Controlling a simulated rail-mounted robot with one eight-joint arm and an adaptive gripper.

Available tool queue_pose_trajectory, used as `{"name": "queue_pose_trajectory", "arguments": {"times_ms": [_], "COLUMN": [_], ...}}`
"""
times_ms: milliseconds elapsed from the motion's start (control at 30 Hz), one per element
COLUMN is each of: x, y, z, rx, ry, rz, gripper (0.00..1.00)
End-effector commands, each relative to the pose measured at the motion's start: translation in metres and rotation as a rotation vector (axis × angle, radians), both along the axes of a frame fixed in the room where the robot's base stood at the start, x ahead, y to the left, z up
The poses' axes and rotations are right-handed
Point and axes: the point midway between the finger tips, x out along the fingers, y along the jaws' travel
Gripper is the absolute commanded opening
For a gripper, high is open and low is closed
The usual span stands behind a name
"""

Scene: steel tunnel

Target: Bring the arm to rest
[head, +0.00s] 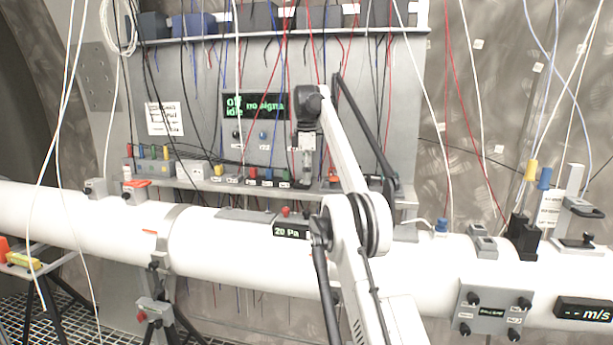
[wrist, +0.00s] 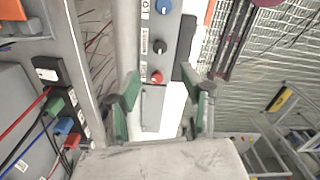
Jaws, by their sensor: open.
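My arm rises in front of the white pipe (head: 235,250) in the head view, bends at its upper joint and points its end down. My gripper (head: 304,178) hangs in front of the grey back panel, near the shelf with coloured connectors. In the wrist view my gripper (wrist: 168,95) has its two green-padded fingers spread apart with nothing between them. Past the fingers lies a grey strip with a blue knob (wrist: 163,6), a black knob (wrist: 160,47) and a red knob (wrist: 156,77). The fingers appear apart from these; the exact gap cannot be told.
A display (head: 256,106) reads "off idle no signal" on the panel. A shelf of coloured connectors (head: 250,178) runs behind the pipe. A "20 Pa" display (head: 291,232) sits on the pipe beside my arm. Many thin cables hang around. Black-and-grey fittings (head: 526,236) stand on the pipe's right.

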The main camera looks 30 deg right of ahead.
Motion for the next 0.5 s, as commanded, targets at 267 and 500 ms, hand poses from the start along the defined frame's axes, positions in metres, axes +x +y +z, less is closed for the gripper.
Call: {"name": "queue_pose_trajectory", "arguments": {"times_ms": [267,500], "x": [0.0,-0.0003], "y": [0.0,0.004], "z": [0.0,0.0042], "rx": [0.0,-0.002], "ry": [0.0,-0.006], "rz": [0.0,-0.009], "gripper": [0.42,0.42]}}
